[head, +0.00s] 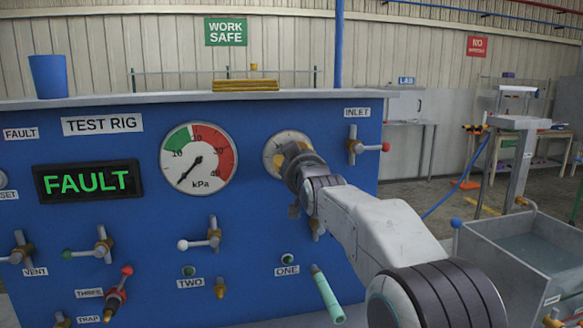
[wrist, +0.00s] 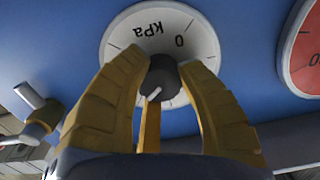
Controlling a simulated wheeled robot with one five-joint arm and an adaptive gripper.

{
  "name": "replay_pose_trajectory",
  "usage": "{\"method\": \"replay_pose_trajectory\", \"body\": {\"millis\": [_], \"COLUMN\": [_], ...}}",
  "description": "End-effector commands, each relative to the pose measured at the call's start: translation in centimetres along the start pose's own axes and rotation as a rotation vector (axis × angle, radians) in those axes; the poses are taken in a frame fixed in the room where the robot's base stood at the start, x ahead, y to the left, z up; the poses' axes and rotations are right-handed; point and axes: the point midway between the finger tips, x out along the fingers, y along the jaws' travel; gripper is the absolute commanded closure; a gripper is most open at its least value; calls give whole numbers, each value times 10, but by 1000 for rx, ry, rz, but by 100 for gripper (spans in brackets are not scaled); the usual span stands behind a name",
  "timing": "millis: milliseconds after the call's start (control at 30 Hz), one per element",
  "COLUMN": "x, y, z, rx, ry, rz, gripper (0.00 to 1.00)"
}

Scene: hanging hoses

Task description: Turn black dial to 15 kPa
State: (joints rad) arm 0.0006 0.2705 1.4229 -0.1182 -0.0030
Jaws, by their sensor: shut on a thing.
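The black dial (wrist: 163,76) shows in the wrist view on a round white scale plate (wrist: 118,40), where "kPa" and "0" read upside down. Its white pointer mark points down and slightly left in that picture. My gripper (wrist: 163,85) has its yellow fingers around the dial, shut on it. In the head view my gripper (head: 292,155) is at the plate (head: 271,148), and the knob is hidden behind it. The round pressure gauge (head: 199,157) has a green and red band; its needle points down-left, near the low end of the scale.
The blue test rig panel (head: 150,240) carries a green "FAULT" display (head: 87,181). The INLET valve (head: 366,146) is right of the dial. Valve TWO (head: 203,240) and a pale green handle (head: 328,295) are below. A metal tank (head: 520,250) stands at right.

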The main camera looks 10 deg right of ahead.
Motion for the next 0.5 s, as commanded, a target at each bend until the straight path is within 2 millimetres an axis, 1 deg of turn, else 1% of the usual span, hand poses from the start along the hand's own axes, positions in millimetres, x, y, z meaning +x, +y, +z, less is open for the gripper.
{"method": "replay_pose_trajectory", "body": {"millis": [33,500], "x": [-1,-1], "y": [0,-2], "z": [-6,-6], "rx": [-45,-491], "ry": [20,21], "rz": [0,3], "gripper": [99,99]}}
